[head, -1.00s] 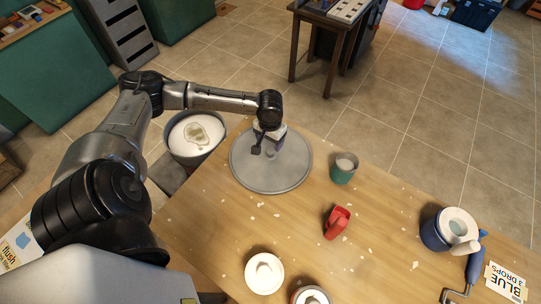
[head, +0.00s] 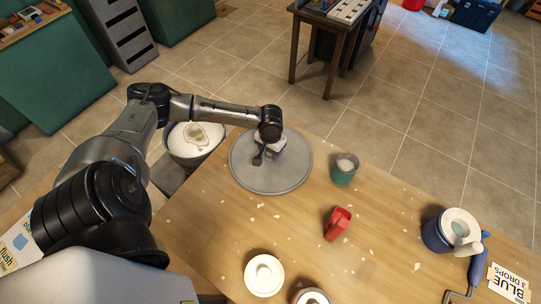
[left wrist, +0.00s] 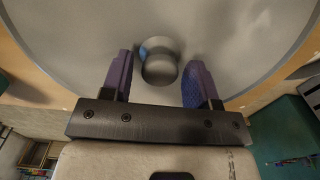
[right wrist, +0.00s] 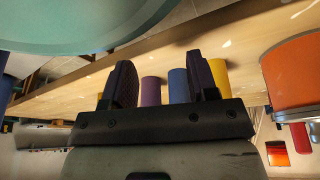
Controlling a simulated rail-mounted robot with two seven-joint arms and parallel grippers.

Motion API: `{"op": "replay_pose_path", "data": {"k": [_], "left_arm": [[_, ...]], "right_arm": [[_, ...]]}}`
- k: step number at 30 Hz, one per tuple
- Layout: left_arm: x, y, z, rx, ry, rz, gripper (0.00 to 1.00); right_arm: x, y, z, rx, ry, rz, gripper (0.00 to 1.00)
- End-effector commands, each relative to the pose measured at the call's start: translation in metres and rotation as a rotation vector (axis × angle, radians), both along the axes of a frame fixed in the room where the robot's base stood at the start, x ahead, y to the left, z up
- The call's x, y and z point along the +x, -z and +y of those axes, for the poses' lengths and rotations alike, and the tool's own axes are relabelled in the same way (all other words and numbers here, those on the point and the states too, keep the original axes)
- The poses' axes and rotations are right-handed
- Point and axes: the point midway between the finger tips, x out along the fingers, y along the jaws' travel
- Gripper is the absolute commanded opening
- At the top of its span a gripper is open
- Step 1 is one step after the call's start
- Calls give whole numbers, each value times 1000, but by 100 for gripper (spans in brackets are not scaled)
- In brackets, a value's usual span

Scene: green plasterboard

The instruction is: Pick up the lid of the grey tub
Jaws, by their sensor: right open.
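The lid (head: 245,178), a wide grey disc with a round knob, lies flat on the wooden table near its far left corner. My left gripper (head: 266,155) is over the middle of the lid, pointing down. In the left wrist view the knob (left wrist: 159,66) sits between the purple fingertips of my left gripper (left wrist: 160,82), with gaps on both sides; the fingers are open. The grey tub (head: 172,154) stands left of the table, uncovered, with pale contents. My right gripper (right wrist: 160,85) shows only in its wrist view, open and with nothing held between its fingers.
A green cup (head: 343,173) stands just right of the lid, and a red object (head: 337,223) lies nearer. A white round lid (head: 264,275) is at the near edge. A blue pot (head: 436,236) stands at the right. The table's middle is mostly clear.

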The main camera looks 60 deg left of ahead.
Motion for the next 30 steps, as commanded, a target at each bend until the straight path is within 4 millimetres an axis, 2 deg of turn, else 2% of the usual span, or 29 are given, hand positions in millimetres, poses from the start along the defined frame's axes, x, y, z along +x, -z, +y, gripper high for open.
{"op": "replay_pose_path", "data": {"k": [1, 14, 23, 30], "left_arm": [[0, 0, 0, 0, 0, 0, 50], [0, 0, 0, 0, 0, 0, 9], [1, -7, 0, 0, 0, -1, 9], [1, -46, 1, 0, 0, -4, 9]], "right_arm": [[0, 0, 0, 0, 0, 0, 54], [0, 0, 0, 0, 0, 1, 54], [0, -1, 0, -2, -2, 1, 54], [0, -8, -1, -4, -3, 0, 54]]}}
